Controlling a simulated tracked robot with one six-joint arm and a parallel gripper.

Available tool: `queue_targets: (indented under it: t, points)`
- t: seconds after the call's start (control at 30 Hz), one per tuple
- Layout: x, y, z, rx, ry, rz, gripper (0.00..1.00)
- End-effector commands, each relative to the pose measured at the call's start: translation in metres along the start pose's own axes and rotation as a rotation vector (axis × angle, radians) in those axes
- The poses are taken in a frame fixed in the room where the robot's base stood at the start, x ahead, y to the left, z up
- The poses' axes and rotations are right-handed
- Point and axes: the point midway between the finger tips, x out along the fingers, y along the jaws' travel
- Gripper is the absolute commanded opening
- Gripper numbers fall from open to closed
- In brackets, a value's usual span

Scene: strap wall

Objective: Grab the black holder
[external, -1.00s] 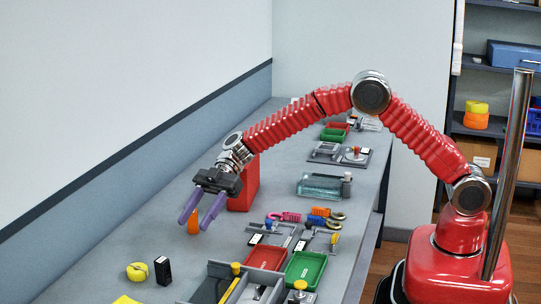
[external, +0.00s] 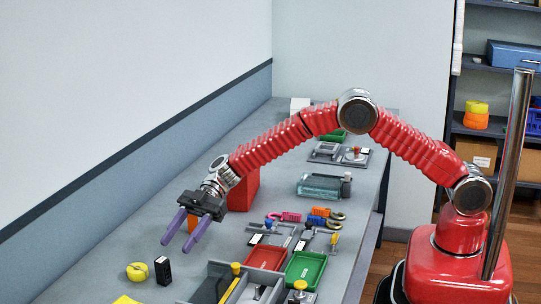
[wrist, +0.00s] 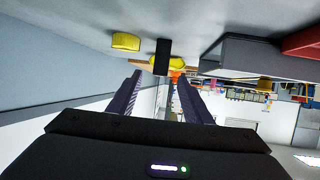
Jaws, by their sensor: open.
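The black holder (external: 163,271) is a small upright black block with a pale mark on its side. It stands on the grey table in the lower left of the external view. It also shows in the wrist view (wrist: 162,57), near the top centre, roughly between the lines of the two fingers. My gripper (external: 177,246) has two purple fingers, apart and empty, pointing down and toward the near end of the table. The fingertips are above and beyond the holder, not touching it. In the wrist view the finger ends (wrist: 157,76) lie either side of the holder's lower end.
A yellow roll (external: 137,271) stands just left of the holder. A grey divided tray (external: 222,268), a red tray (external: 266,257) and a green tray (external: 305,268) lie to its right. A red box (external: 244,188) stands behind my gripper. The wall runs along the left.

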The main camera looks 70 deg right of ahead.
Motion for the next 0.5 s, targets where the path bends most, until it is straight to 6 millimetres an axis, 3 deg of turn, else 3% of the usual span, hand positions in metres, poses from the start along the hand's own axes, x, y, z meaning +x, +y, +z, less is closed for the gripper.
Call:
queue_targets:
  t: [0.2,0.5]
  points:
    - [0.032,-0.001,0.000,0.000,0.000,-0.002,0.45]
    - [0.039,0.000,0.000,0.001,0.000,0.000,0.45]
